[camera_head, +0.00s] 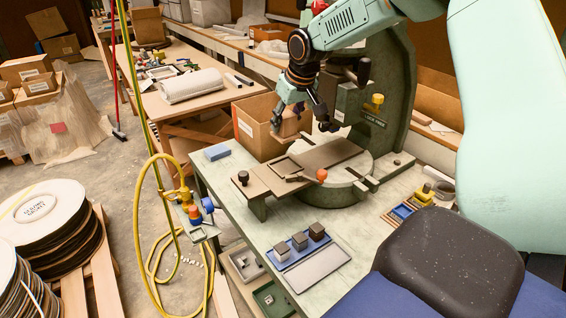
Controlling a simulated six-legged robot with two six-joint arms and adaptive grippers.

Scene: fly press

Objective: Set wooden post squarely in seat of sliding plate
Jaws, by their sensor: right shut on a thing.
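My right gripper (301,118) hangs above the press table, its fingers spread either side of a tan wooden piece (292,124) that I take for the wooden post. The post is small here and blends with the cardboard box behind it. The sliding plate (330,152) lies flat on the press, below the gripper. A square frame (286,168), which looks like its seat, is near the plate's left end. The post appears above the plate and apart from it, though its lower end is hard to make out. My left gripper is out of view.
The fly press frame (397,85) stands behind the plate. A cardboard box (255,128) is behind the gripper. In front are a blue tray (291,262) with three blocks and an empty grey tray (318,270). A blue block (217,152) lies at the table's left.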

